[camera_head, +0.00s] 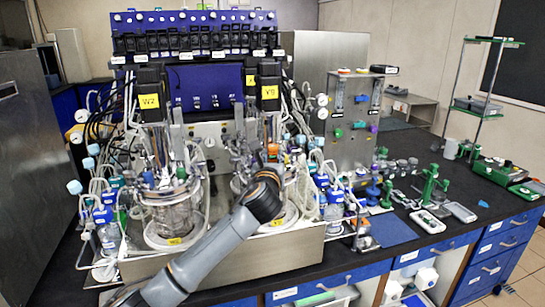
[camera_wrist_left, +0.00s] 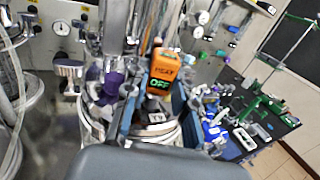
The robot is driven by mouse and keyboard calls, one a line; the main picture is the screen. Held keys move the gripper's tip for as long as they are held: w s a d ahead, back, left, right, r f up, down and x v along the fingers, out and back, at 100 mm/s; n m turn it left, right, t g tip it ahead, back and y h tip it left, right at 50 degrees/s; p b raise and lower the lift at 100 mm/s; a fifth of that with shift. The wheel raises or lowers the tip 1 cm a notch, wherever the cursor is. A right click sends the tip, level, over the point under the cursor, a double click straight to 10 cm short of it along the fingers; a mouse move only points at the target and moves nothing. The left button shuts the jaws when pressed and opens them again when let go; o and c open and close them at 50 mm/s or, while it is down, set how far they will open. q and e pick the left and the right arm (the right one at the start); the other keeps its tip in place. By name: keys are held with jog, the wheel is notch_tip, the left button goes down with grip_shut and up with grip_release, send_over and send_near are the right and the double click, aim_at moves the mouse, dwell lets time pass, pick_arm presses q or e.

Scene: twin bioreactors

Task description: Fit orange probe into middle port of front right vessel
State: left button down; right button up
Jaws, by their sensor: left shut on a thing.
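My left gripper (camera_head: 272,160) reaches over the front right vessel (camera_head: 238,185), and my arm hides most of this vessel. My right gripper is not in view.
The front left vessel (camera_head: 170,212) stands on a white base. Tubes, blue-capped bottles (camera_head: 322,182) and metal fittings crowd both sides. A steel panel (camera_head: 352,110) stands at the right. The dark bench (camera_head: 440,240) has green holders and white trays farther right.

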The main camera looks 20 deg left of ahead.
pick_arm(q)
jog(key=shift+f, duration=0.8)
dwell(0.8)
jog(key=c, duration=1)
grip_release()
jog(key=s, duration=0.4)
jog(key=s+d, duration=0.1)
jog(key=s, duration=0.3)
jog(key=s+d, duration=0.1)
jog(key=s, duration=0.3)
jog(key=shift+d, duration=0.2)
jog(key=shift+w, duration=0.1)
